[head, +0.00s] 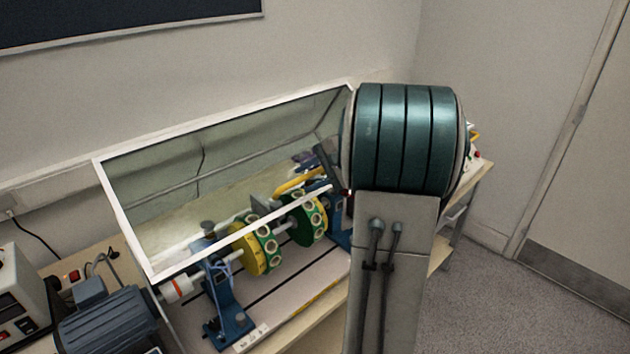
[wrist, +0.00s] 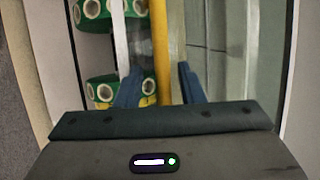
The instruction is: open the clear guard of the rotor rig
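The clear guard (head: 122,222) is a see-through panel in a white frame over the rotor rig in the head view. I cannot tell for sure whether it is raised. Its yellow handle (head: 298,181) shows near the right end of its front edge. In the wrist view the handle (wrist: 161,45) runs between the two blue fingers of my gripper (wrist: 160,78), with a gap on each side. The gripper is open around it. The rotor rig has a yellow disc (head: 249,254) and a green disc (head: 309,222) on a shaft, with blue supports.
A blue motor (head: 108,322) stands at the rig's left end, beside a white instrument box (head: 18,290). The wall is close behind the guard. My arm hides the rig's right end. Open floor (head: 510,310) lies at the right, by a door.

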